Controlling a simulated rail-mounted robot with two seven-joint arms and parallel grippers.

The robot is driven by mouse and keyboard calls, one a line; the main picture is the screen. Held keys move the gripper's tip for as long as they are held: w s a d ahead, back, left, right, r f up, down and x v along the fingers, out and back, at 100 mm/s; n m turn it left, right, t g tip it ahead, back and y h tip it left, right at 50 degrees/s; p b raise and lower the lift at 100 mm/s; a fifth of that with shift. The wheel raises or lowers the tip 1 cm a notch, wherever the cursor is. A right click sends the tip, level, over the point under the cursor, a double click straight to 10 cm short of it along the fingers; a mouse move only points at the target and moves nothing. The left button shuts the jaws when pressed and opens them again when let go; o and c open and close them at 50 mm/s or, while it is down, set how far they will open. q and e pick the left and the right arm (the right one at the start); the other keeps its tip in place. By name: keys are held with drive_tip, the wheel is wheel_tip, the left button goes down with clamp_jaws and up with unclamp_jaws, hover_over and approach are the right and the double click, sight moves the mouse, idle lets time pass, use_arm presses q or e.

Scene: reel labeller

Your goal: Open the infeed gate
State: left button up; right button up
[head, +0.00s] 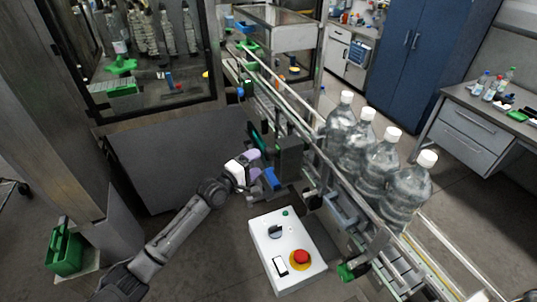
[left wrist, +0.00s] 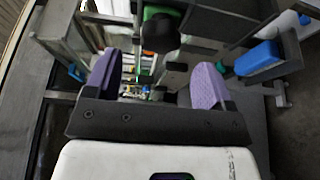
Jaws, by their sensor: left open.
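My left gripper (head: 257,164) comes in from the left, beside the conveyor's near side, in the head view. In the left wrist view its two purple fingertips (left wrist: 157,82) stand wide apart with nothing between them. A black knob with a green part (left wrist: 160,32) lies just beyond the fingertips. A blue block (left wrist: 258,55) is off to the right; a blue piece (head: 271,178) also shows beside the gripper in the head view. A grey upright housing (head: 290,157) stands right of the gripper. I cannot tell which part is the infeed gate. My right gripper is not in view.
Several large clear bottles (head: 383,165) with white caps stand along the conveyor (head: 330,178). A white control box (head: 287,250) with a red button (head: 300,258) stands in front. A glass-fronted cabinet (head: 155,95) is at left.

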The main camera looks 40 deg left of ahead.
sight(266, 156)
use_arm(q)
drive_tip(key=shift+w+d, duration=0.15)
drive_tip(key=shift+w, duration=1.5)
drive_tip(key=shift+w+d, duration=0.15)
drive_tip(key=shift+w, duration=1.5)
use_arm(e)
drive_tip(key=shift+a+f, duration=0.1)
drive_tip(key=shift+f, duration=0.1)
use_arm(q)
drive_tip(key=shift+c, duration=0.3)
